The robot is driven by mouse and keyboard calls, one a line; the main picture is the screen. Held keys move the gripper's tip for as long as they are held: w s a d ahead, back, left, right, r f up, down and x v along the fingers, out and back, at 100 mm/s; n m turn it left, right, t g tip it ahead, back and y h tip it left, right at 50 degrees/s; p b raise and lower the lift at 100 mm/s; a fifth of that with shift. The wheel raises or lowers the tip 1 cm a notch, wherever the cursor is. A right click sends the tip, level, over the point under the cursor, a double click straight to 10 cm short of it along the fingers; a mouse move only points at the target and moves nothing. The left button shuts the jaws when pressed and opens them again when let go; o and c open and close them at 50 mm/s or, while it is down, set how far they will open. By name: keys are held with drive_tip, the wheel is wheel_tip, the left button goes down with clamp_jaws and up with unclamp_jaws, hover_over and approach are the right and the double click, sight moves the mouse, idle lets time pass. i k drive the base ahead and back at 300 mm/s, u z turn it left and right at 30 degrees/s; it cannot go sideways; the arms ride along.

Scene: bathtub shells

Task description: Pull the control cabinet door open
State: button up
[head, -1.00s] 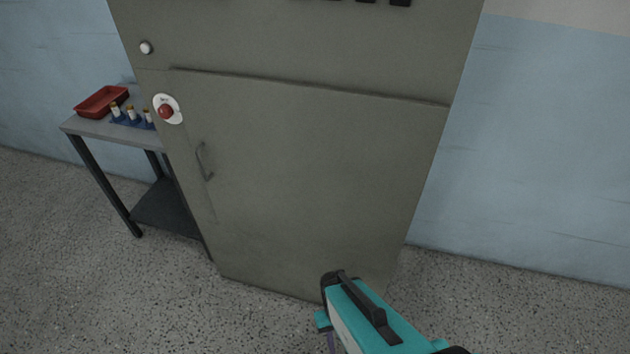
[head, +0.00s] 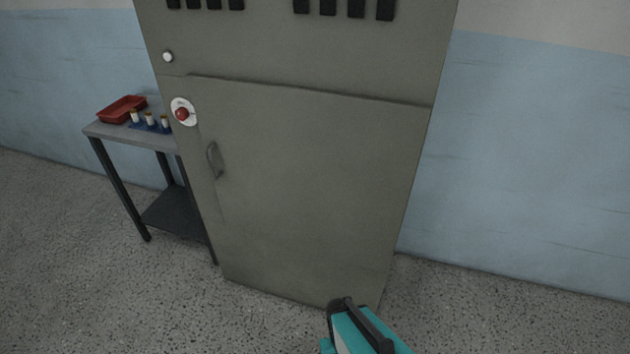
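The control cabinet (head: 300,55) is a tall grey-green box against the wall in the head view. Its door (head: 310,190) fills the lower front and looks closed. A dark bar handle (head: 214,160) stands upright near the door's left edge. A teal and black part of my arm shows at the bottom, right of centre, low in front of the cabinet and well apart from the handle. My gripper's fingertips are not visible.
A small grey table (head: 140,137) stands left of the cabinet, carrying a red tray (head: 122,109) and several small bottles (head: 150,119). A red button (head: 182,113) and a white knob (head: 168,57) sit on the cabinet's left side. The speckled floor (head: 90,290) in front is clear.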

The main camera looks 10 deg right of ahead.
sight(329, 175)
drive_tip(key=k, duration=0.35)
drive_tip(key=u, duration=0.15)
drive_tip(key=i, duration=0.9)
drive_tip(key=z, duration=1.45)
drive_tip(key=k, duration=0.1)
drive_tip(key=u, duration=2.85)
